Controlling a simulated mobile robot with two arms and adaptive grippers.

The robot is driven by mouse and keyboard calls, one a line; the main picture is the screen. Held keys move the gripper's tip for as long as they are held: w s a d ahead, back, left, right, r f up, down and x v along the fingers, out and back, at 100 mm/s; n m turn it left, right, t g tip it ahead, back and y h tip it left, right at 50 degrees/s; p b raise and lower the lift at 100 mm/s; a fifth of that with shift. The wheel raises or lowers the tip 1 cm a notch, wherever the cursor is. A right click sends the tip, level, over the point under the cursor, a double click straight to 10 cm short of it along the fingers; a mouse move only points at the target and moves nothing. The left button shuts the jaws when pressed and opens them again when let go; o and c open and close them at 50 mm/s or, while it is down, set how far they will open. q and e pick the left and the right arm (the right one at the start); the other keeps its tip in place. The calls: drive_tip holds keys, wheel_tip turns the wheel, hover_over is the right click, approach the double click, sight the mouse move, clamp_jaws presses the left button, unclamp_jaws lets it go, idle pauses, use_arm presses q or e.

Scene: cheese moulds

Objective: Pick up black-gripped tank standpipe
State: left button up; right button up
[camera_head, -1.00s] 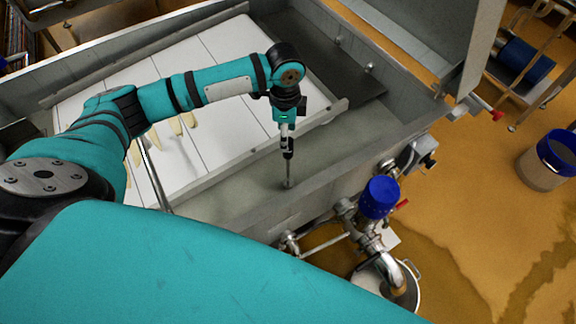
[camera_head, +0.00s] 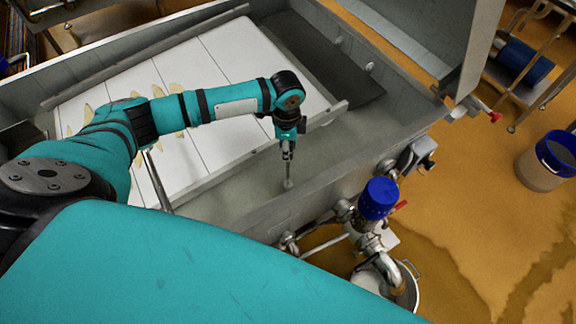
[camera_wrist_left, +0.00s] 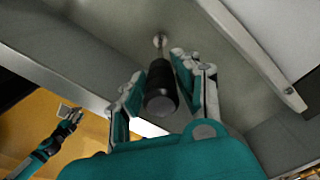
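The tank standpipe (camera_head: 288,173) stands upright in the grey tank, near the wall closest to the blue-capped valve. Its thin metal pipe shows below my left gripper (camera_head: 287,150). In the left wrist view the black grip (camera_wrist_left: 161,92) of the standpipe is seen end-on between the two fingers of the left gripper (camera_wrist_left: 157,72). The fingers are open around it: a gap shows on the left side, and the right finger is very close to it. My right gripper (camera_wrist_left: 70,120) shows small at the left of the wrist view, away from the standpipe, its finger state unclear.
White panels (camera_head: 215,60) with several pale pieces lie in the tank behind my left arm. The tank wall (camera_head: 330,185) runs close to the standpipe. Outside it are a blue-capped valve (camera_head: 378,198) and a blue-rimmed bucket (camera_head: 550,160).

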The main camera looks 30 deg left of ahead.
use_arm(q)
clamp_jaws()
drive_tip(key=shift+r, duration=0.1)
